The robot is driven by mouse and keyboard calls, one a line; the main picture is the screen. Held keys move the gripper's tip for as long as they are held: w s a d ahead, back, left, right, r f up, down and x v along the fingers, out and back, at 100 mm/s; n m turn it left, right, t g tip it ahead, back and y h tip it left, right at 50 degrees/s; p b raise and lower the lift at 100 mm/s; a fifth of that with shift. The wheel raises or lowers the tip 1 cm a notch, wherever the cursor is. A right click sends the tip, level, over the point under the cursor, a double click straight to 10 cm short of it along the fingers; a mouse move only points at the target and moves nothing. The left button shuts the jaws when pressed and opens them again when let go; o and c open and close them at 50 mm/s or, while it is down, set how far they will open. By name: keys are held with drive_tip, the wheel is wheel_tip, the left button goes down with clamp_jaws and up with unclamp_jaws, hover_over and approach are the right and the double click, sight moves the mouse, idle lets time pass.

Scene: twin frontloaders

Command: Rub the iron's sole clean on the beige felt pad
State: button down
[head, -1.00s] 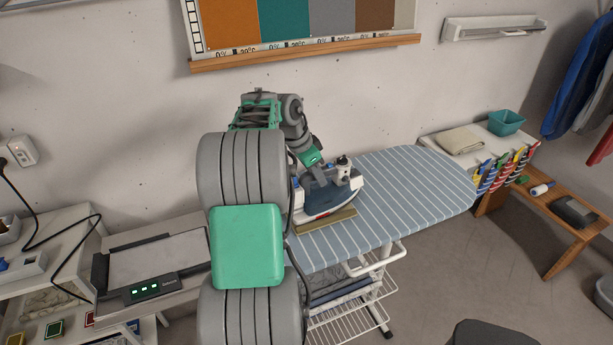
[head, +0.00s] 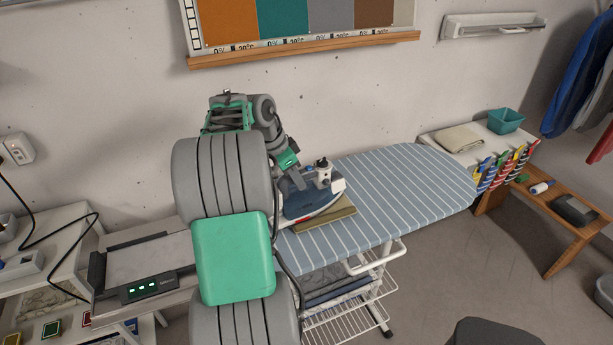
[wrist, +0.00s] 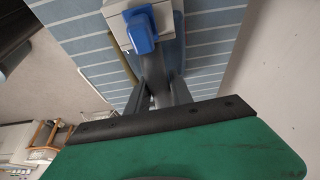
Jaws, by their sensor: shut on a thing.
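The iron (head: 318,204), dark blue and white with a pale knob on top, is at the left part of the striped ironing board. My gripper (head: 299,181) is shut on its handle; the wrist view shows the fingers (wrist: 158,98) around the dark handle, with a blue part of the iron (wrist: 141,30) beyond. The beige felt pad (head: 338,218) lies on the board under and beside the iron, its front and right parts showing. The iron's sole faces down and is hidden, so I cannot tell how firmly it touches the pad.
The blue striped ironing board (head: 400,190) is clear to the right. A folded beige cloth (head: 460,139) and a teal bin (head: 505,120) stand past its far end. A grey device with green lights (head: 148,288) is at the left. The wall is close behind.

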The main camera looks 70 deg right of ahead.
sight(318, 164)
drive_tip(key=shift+w+a+r, duration=0.15)
drive_tip(key=shift+w+a, duration=0.8)
drive_tip(key=shift+w, duration=0.05)
drive_tip(key=shift+s+d+p, duration=0.55)
drive_tip(key=shift+s+d, duration=3.15)
drive_tip(key=w+a, duration=0.3)
drive_tip(key=w+a+b, duration=0.1)
drive_tip(key=w+a, duration=0.3)
drive_tip(key=shift+w+a, duration=0.2)
drive_tip(key=shift+a, duration=0.05)
drive_tip(key=shift+s+d+p, duration=0.5)
drive_tip(key=shift+s+d, duration=3.25)
drive_tip(key=shift+d, duration=0.05)
wheel_tip(318, 164, up, 5)
drive_tip(key=p, duration=0.4)
